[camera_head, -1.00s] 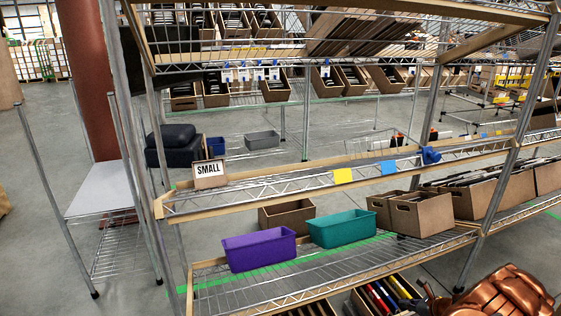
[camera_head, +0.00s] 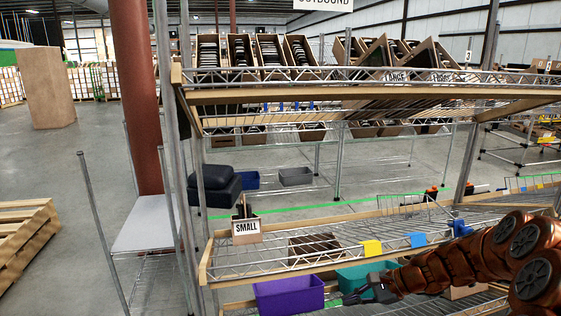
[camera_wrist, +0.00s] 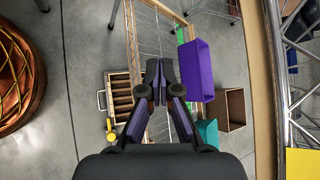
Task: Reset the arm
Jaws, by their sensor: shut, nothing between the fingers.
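My gripper (camera_head: 341,301) reaches in from the lower right of the head view, in front of the lower shelf. In the wrist view my gripper (camera_wrist: 159,66) shows both fingers brought together at the tips, with nothing held. The purple bin (camera_head: 288,296) is just left of the fingers in the head view, and the purple bin (camera_wrist: 197,69) is right of them in the wrist view. The teal bin (camera_head: 360,277) is partly behind my gripper; the teal bin (camera_wrist: 208,132) also shows in the wrist view.
A wire shelf with a wooden edge (camera_head: 330,225) and a "SMALL" sign (camera_head: 246,228) stands above the bins. Tilted cartons (camera_head: 300,50) fill the upper shelf. A wooden carton of dividers (camera_wrist: 121,100) lies low beside the fingers. Open floor (camera_head: 60,165) is at the left.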

